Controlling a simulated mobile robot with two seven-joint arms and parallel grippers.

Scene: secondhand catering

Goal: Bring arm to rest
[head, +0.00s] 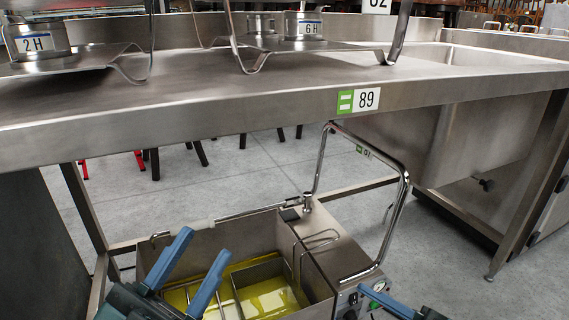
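My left gripper (206,244) shows at the lower left with its two blue fingers spread apart. I see nothing held between them. It appears in front of a steel deep fryer (335,240) with yellow oil inside; whether it touches the fryer, I cannot tell. My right gripper (390,300) shows only as one blue finger at the bottom edge, near the fryer's control panel. The rest of it is cut off, so its opening cannot be judged.
A steel table (230,100) with label 89 crosses the view above the fryer. Steel pots (302,27) and metal racks stand on it. A sink basin (420,130) hangs at the right. A chrome tube handle (405,190) rises from the fryer. Grey floor (440,260) is open at right.

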